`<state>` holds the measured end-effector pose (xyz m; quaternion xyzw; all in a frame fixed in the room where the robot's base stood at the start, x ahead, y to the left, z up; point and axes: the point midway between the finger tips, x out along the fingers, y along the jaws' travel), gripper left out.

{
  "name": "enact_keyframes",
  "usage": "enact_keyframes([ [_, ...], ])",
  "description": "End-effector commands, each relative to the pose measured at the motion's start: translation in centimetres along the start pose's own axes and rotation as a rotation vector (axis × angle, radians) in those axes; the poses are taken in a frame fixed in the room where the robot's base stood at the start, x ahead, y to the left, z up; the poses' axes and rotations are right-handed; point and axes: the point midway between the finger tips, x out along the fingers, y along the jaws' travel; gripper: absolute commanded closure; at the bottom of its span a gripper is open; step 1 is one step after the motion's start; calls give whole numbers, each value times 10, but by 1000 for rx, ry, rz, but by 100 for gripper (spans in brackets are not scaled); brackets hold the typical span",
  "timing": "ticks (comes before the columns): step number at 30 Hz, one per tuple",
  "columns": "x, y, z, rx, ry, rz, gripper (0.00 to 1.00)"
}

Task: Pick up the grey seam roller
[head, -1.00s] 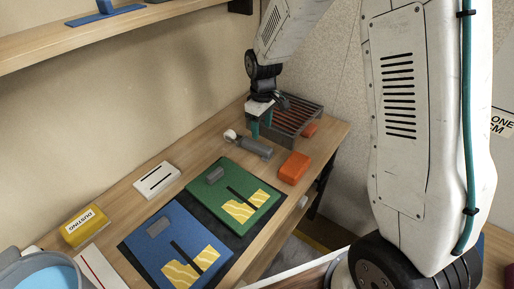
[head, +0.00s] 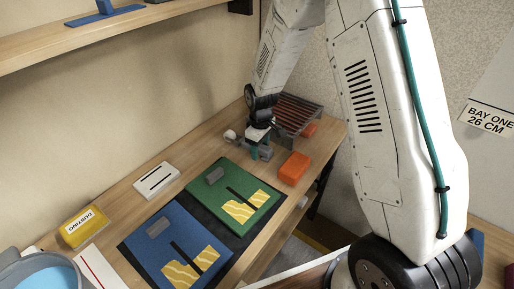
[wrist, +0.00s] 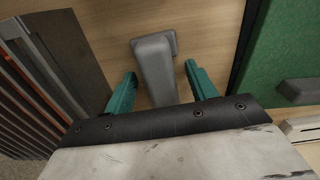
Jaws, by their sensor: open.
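The grey seam roller lies on the wooden bench; its white roller end (head: 230,135) shows left of my gripper in the head view, and its handle is partly hidden behind the fingers. In the wrist view the grey handle (wrist: 156,66) lies between my two teal fingers, its wide end toward the top. My gripper (head: 260,149) is open, pointing down over the handle, with one finger on each side. The wrist view also shows my gripper (wrist: 161,74) with gaps beside the handle; I cannot tell the fingertips' exact height.
A slatted rack (head: 298,113) stands behind my gripper and an orange block (head: 294,168) sits to its right. A green board (head: 258,187) and a blue board (head: 160,243) lie nearer, with a white slotted block (head: 157,180) at left.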

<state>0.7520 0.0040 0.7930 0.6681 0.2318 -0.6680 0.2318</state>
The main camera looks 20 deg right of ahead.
Motion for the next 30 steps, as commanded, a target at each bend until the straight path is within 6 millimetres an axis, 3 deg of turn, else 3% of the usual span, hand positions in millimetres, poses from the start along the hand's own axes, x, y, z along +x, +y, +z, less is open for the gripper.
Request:
enact_keyframes([
  [14,3,0,0,0,0,0,44],
  [20,3,0,0,0,0,0,92],
  [30,-1,0,0,1,0,0,92],
])
